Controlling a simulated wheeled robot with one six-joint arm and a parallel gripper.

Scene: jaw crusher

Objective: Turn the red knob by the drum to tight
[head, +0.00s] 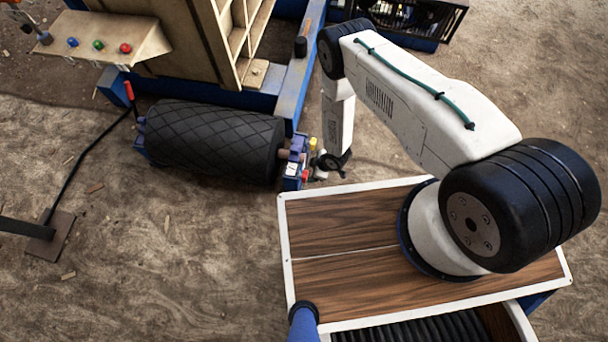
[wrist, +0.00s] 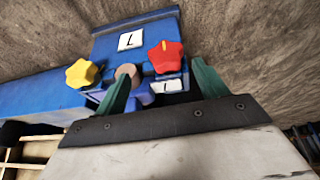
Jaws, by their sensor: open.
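The red knob (wrist: 166,58) is lobed and sits on a blue bracket (wrist: 120,38) in the wrist view. A short yellow mark shows near its top edge. In the head view the red knob (head: 305,176) is small, at the right end of the black drum (head: 215,142). My gripper (wrist: 164,68) is open; its two green fingers point toward the bracket. The red knob appears between the fingertips, nearer the right one, with no visible contact. In the head view my gripper (head: 332,163) is just right of the bracket.
A yellow knob (wrist: 82,73) sits left of the red one, outside my left finger. A round brown shaft end (wrist: 126,72) lies between them. White plates with black marks are on the bracket. A blue frame beam (wrist: 40,98) runs left. A button panel (head: 100,40) stands at upper left.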

